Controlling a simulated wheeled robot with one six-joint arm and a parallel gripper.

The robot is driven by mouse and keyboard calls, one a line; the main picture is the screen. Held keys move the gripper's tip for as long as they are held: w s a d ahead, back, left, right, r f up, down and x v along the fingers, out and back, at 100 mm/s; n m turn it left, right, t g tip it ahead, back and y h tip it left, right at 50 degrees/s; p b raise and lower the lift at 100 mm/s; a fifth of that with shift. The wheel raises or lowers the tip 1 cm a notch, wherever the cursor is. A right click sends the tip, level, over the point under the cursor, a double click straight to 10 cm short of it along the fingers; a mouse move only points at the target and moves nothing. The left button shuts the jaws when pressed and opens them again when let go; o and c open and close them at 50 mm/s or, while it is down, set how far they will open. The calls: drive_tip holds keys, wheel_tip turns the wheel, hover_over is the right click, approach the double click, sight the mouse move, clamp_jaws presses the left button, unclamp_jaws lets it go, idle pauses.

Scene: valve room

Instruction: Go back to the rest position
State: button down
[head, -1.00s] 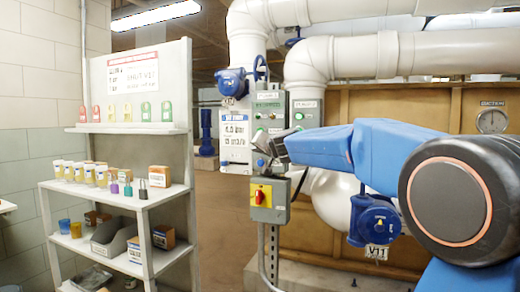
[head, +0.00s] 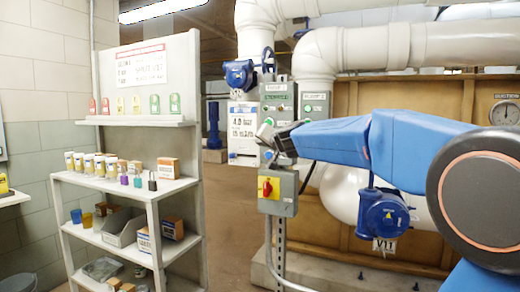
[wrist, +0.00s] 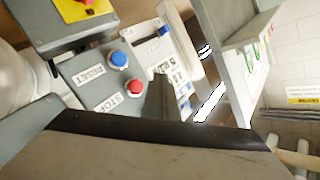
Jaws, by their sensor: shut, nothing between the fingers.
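My gripper (head: 270,138) is at the end of my blue arm, in the middle of the head view. It is shut and holds nothing. It stands in front of the grey control boxes, just above the box with a red switch on a yellow plate (head: 268,187). In the wrist view, the dark fingers of my gripper (wrist: 163,85) lie close together beside a grey button box (wrist: 95,93). That box has a blue RESET button (wrist: 118,58) and a red STOP button (wrist: 134,87). I cannot tell whether the fingers touch it.
A white shelf unit (head: 180,185) with cups, small boxes and coloured tags stands at the left. A blue valve marked V11 (head: 385,213) hangs behind my arm. Large white pipes (head: 420,48) run above. Open floor (head: 228,215) lies between the shelf and the switch post.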

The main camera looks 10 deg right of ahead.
drive_tip(key=s+a+f+n+g+y, duration=0.1)
drive_tip(key=s+f+n+g, duration=0.1)
drive_tip(key=s+f, duration=0.45)
drive_tip(key=s+f+n+g, duration=0.1)
drive_tip(key=s+f+g, duration=0.15)
drive_tip(key=s, duration=0.75)
drive_tip(key=s+a+f+n+g+y, duration=0.1)
drive_tip(key=s+f+n, duration=0.1)
drive_tip(key=s+f, duration=0.5)
drive_tip(key=s+d+f+g+h, duration=0.1)
drive_tip(key=s+d+f+g, duration=0.1)
drive_tip(key=s+f, duration=0.5)
drive_tip(key=s+d+f+g+h, duration=0.2)
drive_tip(key=s+d+f, duration=0.2)
drive_tip(key=s, duration=0.9)
drive_tip(key=s+d+f+g+h, duration=0.1)
drive_tip(key=s+d+f+g, duration=0.1)
drive_tip(key=s+f, duration=0.8)
drive_tip(key=shift+s+d+h, duration=0.3)
drive_tip(key=shift+d, duration=0.3)
